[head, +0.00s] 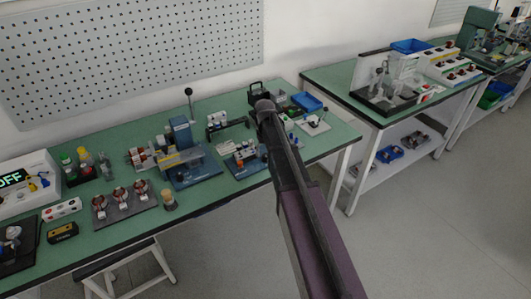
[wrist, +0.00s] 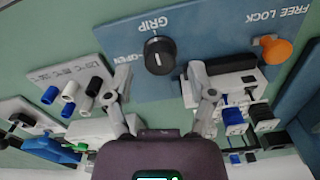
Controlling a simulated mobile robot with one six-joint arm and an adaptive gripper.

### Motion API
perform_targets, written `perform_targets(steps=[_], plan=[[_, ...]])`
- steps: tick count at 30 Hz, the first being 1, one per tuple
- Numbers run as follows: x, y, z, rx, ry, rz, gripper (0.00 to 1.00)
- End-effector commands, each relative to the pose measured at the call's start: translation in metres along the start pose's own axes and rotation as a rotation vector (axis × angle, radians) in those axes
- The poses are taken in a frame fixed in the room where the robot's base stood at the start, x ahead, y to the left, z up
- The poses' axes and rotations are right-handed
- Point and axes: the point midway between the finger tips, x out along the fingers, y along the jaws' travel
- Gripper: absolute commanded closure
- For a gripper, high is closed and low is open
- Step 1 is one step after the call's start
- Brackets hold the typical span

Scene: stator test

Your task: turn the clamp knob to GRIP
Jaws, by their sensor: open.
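The clamp knob (wrist: 160,56) is a round black knob on a blue plate (wrist: 205,38) in the wrist view. The word GRIP is printed above it and OPEN to its left. A small light mark shows on the knob's upper part; its exact direction is hard to tell. My gripper (wrist: 160,76) is open, with one grey finger on each side just below the knob in the picture. The fingers look apart from the knob, and nothing is between them. In the head view my arm covers part of the bench, and I cannot make out the knob there.
An orange knob (wrist: 276,48) marked FREE LOCK is on the same plate at the right. White blocks with black, blue and white plugs (wrist: 235,115) lie close by the right finger. More coloured plugs (wrist: 72,92) are at the left. The green bench (head: 220,195) is crowded.

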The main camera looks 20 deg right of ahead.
Motion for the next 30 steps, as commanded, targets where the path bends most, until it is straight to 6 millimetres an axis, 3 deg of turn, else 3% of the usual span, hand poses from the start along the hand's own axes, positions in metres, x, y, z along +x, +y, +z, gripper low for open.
perform_targets(steps=[1,10,30], plan=[[-0.011,0.0,0.0,0.0,0.0,0.0,0.29],[-0.037,0.0,0.0,0.0,0.0,0.0,0.29],[-0.038,0.0,0.0,0.0,0.0,0.0,0.29]])
